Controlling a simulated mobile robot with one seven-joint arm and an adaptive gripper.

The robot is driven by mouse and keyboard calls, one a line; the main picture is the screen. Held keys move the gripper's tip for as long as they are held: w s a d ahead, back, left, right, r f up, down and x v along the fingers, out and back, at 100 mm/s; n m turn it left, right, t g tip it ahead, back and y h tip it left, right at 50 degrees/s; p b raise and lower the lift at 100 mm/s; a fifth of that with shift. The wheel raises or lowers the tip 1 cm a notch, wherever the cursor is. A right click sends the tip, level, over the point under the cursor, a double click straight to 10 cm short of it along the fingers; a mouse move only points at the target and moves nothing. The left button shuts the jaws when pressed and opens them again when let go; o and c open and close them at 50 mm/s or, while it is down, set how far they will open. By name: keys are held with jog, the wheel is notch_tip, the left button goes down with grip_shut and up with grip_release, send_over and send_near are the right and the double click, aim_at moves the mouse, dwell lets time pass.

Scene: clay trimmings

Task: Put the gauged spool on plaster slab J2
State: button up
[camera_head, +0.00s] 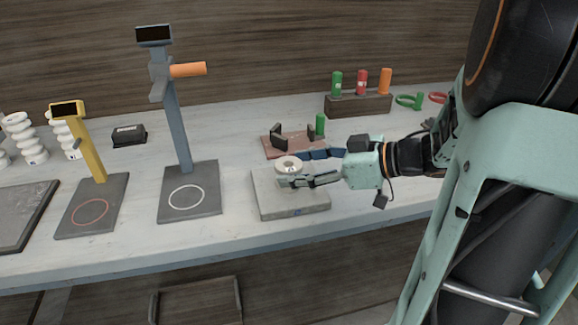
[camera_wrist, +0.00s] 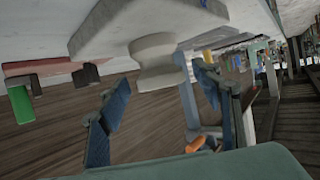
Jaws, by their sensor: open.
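A pale white spool (camera_head: 288,164) stands upright on a light grey plaster slab (camera_head: 308,204) in the head view. The slab's front has a small bluish mark, too small to read. In the wrist view, which is turned over, the spool (camera_wrist: 157,62) stands against the slab (camera_wrist: 100,28) with no visible tilt. My gripper (camera_head: 290,181) is at the spool's near right side, low over the slab. In the wrist view my gripper (camera_wrist: 163,88) is open, its fingers apart on either side of the spool near the tips. I cannot tell whether either finger touches it.
A grey-blue gauge stand (camera_head: 178,125) with an orange handle and a yellow gauge stand (camera_head: 91,150) are left of the slab. White spool stacks (camera_head: 25,138) stand far left. A reddish board (camera_head: 285,151) with dark brackets lies behind the slab, near a wooden rack (camera_head: 357,105).

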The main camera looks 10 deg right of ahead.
jog(key=p+v, duration=0.2)
jog(key=v, duration=0.7)
jog(key=shift+s, duration=0.2)
jog(key=shift+w+d+r, duration=0.1)
jog(key=shift+d, duration=0.1)
